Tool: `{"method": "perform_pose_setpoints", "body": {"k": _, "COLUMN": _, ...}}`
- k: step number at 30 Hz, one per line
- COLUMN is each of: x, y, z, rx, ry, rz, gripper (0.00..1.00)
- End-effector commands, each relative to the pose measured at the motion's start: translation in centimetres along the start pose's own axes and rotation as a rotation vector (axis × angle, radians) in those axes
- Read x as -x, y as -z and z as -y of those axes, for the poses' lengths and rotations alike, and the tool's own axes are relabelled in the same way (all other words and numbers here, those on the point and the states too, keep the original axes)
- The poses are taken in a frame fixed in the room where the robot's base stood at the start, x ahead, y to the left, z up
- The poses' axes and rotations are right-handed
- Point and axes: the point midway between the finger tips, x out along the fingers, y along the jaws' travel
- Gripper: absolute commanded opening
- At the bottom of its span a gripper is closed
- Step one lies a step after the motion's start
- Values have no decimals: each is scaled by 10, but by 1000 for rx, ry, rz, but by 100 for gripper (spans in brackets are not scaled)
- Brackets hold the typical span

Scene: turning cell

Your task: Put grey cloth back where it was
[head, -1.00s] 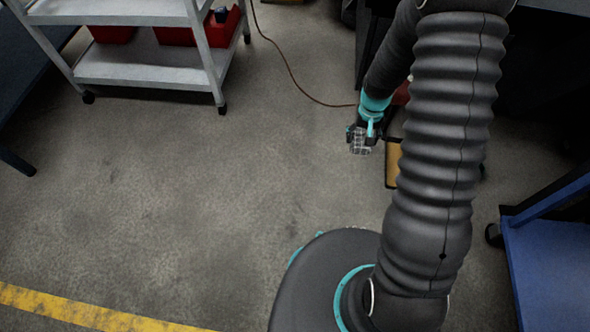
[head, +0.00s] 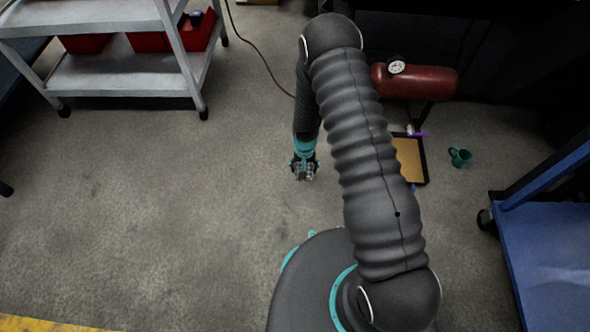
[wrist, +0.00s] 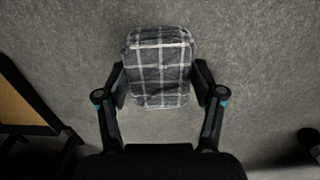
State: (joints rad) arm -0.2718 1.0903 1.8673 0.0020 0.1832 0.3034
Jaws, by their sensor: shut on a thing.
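The grey cloth (wrist: 158,68) is a folded bundle with a pale checked pattern. In the wrist view it sits between the two fingers of my gripper (wrist: 160,85), which is shut on it from both sides. In the head view my gripper (head: 304,172) hangs left of the arm's long sleeve, with the cloth (head: 304,177) small at its tip. The floor shows beneath the cloth. I cannot tell how high it is held.
A red tank with a gauge (head: 425,82) stands behind. A grey shelf cart (head: 130,78) is at left, a blue cart (head: 548,245) at right. The left floor is clear.

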Motion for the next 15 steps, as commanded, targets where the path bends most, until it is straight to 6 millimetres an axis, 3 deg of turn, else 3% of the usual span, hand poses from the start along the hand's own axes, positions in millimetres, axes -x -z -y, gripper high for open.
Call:
{"method": "perform_pose_setpoints", "body": {"k": 6, "x": -23, "y": 24, "z": 27, "rx": 1, "ry": 0, "rz": 0, "gripper": 35}}
{"method": "perform_pose_setpoints", "body": {"k": 15, "x": -38, "y": 30, "z": 35, "rx": -1, "ry": -1, "rz": 3, "gripper": 35}}
